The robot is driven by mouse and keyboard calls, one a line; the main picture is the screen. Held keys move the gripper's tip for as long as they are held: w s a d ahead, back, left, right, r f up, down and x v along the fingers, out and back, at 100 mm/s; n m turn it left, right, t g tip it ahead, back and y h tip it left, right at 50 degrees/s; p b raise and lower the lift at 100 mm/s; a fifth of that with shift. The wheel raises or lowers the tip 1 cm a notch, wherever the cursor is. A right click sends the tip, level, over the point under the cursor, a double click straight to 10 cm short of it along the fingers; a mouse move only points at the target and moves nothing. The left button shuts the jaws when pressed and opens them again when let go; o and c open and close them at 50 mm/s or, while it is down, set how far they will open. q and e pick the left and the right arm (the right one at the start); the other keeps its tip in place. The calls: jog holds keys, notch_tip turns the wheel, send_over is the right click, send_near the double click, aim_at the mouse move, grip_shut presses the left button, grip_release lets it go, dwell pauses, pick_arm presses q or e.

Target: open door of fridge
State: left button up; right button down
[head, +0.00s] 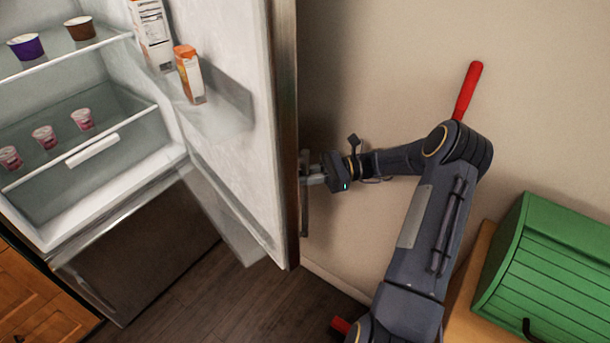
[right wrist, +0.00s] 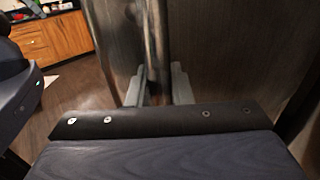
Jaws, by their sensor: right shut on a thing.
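The fridge (head: 95,160) stands at the left of the head view with its upper door (head: 235,120) swung wide open toward the wall. A vertical handle (head: 304,215) is on the door's outer side. My right gripper (head: 312,180) is shut on this handle, its arm reaching in from the lower right. In the right wrist view the two fingers (right wrist: 160,88) are around the upright handle bar (right wrist: 157,45), with the brown door face behind. My left gripper is not in view.
Cups (head: 43,137) and cartons (head: 190,75) stand inside the fridge and door. The lower fridge door (head: 140,255) is shut. A green bread box (head: 550,270) sits on a wooden surface at the right. The beige wall (head: 400,60) is close behind my right arm.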

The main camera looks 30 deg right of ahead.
aim_at(303, 162)
jog(key=shift+s+f, duration=0.1)
jog(key=c, duration=1.4)
grip_release()
jog(key=shift+s, duration=0.1)
jog(key=shift+o, duration=0.3)
jog(key=shift+r, duration=0.2)
jog(key=shift+r, duration=0.4)
jog(key=s+a+r, duration=0.1)
jog(key=r, duration=0.1)
jog(key=s+r, duration=0.1)
jog(key=r, duration=0.2)
jog(key=s+a+r, duration=0.1)
jog(key=r, duration=0.1)
jog(key=shift+a+r, duration=0.2)
jog(key=shift+a, duration=0.15)
jog(key=s+a+r+b, duration=0.1)
jog(key=s+a+r, duration=0.3)
jog(key=s, duration=0.4)
jog(key=shift+s+a+r, duration=0.15)
jog(key=shift+a+r, duration=0.15)
jog(key=shift+a, duration=0.45)
jog(key=shift+c, duration=0.5)
